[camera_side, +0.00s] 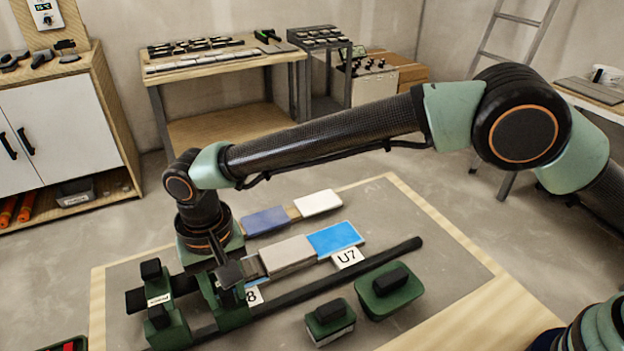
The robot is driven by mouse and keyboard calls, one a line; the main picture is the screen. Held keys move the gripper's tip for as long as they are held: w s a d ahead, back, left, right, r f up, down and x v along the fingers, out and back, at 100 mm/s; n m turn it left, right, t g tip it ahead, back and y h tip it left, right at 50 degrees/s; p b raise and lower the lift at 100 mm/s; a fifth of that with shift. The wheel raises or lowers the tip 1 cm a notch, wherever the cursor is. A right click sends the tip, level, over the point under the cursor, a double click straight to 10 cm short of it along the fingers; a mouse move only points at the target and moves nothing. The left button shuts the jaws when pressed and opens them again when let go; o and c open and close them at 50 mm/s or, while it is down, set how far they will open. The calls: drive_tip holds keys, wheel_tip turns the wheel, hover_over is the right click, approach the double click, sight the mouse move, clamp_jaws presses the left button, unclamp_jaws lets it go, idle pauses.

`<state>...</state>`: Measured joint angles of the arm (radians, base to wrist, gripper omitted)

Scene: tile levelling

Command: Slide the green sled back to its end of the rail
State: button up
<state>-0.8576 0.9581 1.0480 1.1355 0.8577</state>
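A black rail (335,282) runs diagonally over the grey work surface, from lower left to upper right. A green sled (232,312) sits on the rail near its left end. A green block with black knobs and a white label (168,330) stands just left of it; I cannot tell whether the two touch. My gripper (220,258) points down at the sled's upper part, by a dark handle-like piece (230,275). The fingers are small, dark and overlap this piece, so their opening and any contact are unclear.
Behind the rail lie a grey-white tile (287,255), a bright blue tile (335,238), a dark blue tile (265,221) and a white tile (318,202). A "U7" card (347,258) lies by the rail. Two green blocks with black handles (330,325) (391,297) stand in front.

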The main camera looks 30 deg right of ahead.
clamp_jaws()
drive_tip(key=shift+w+d, duration=0.1)
drive_tip(key=shift+d, duration=17.4)
drive_tip(key=shift+o, duration=2.2)
unclamp_jaws()
drive_tip(key=shift+r, duration=0.1)
wheel_tip(320, 180, up, 7)
